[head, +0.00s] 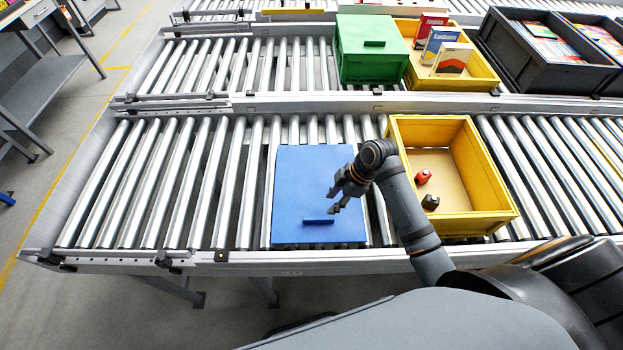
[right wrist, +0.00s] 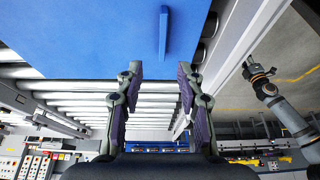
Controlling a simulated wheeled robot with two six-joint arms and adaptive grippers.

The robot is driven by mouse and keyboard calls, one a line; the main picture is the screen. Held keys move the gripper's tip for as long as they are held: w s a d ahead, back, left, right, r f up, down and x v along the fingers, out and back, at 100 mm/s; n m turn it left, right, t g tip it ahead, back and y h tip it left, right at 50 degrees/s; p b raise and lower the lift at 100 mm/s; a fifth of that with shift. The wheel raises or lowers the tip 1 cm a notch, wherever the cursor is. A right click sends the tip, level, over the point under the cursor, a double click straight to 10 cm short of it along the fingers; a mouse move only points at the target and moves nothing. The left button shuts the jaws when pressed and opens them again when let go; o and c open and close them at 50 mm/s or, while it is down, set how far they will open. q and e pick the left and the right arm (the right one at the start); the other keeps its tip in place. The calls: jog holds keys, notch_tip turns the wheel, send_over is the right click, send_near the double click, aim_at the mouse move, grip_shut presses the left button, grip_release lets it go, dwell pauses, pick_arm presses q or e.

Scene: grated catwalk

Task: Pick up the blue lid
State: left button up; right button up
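The blue lid (head: 298,180) is a flat square panel lying on the near roller conveyor, left of the yellow crate. Its small bar handle (head: 318,220) is near its front edge. In the right wrist view the lid (right wrist: 90,40) fills the upper left, with the handle (right wrist: 163,35) ahead of the fingers. My right gripper (head: 335,201) is above the lid's right part, close to the handle. In the right wrist view its fingers (right wrist: 160,78) are apart with nothing between them. My left gripper (right wrist: 252,72) shows small at the right of that view; its fingers are unclear.
A yellow crate (head: 490,185) with a red and a black item stands right of the lid. On the far conveyor are a green box (head: 370,50), a yellow crate of boxes (head: 482,70) and dark bins (head: 545,76). Rollers left of the lid are clear.

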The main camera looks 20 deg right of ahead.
aim_at(320, 219)
jog(key=x, duration=0.3)
jog(key=s+x, duration=0.1)
jog(key=shift+w+a+f, duration=0.1)
jog(key=shift+a+f, duration=0.05)
jog(key=shift+f, duration=0.2)
jog(key=shift+w+f, duration=0.15)
jog(key=shift+a+f+p, duration=0.3)
jog(key=shift+f+p, duration=0.35)
jog(key=x, duration=0.3)
jog(key=shift+f, duration=0.25)
pick_arm(q)
jog(key=shift+s+a+r, duration=0.2)
jog(key=shift+s+r, duration=0.65)
jog(key=shift+s, duration=0.25)
pick_arm(e)
jog(key=shift+w+f, duration=0.1)
jog(key=shift+f, duration=0.25)
